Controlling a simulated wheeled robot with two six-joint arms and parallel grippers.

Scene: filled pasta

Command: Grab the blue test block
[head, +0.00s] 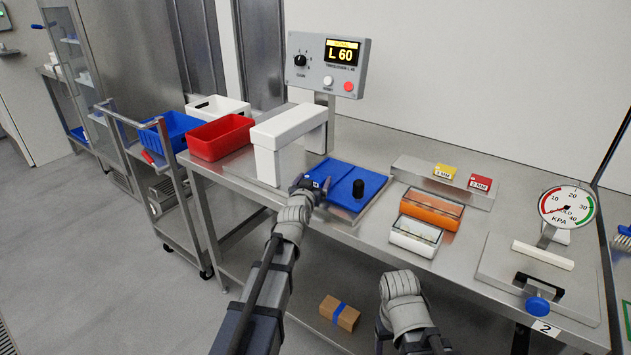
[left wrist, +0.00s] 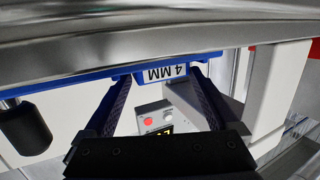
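My left gripper (head: 313,184) is at the left part of a blue board (head: 361,176) with a black knob. In the left wrist view my left gripper (left wrist: 162,78) has one finger close against each side of the block and appears shut on it. In the head view the fingers mostly hide the block. Part of my right arm shows low in the head view, but its fingers do not.
A white arch (head: 290,128) stands left of the board, near a display (head: 330,62) reading "L 60". Yellow (head: 444,171) and red (head: 480,182) blocks sit on a steel rack. A red bin (head: 221,137) stands left.

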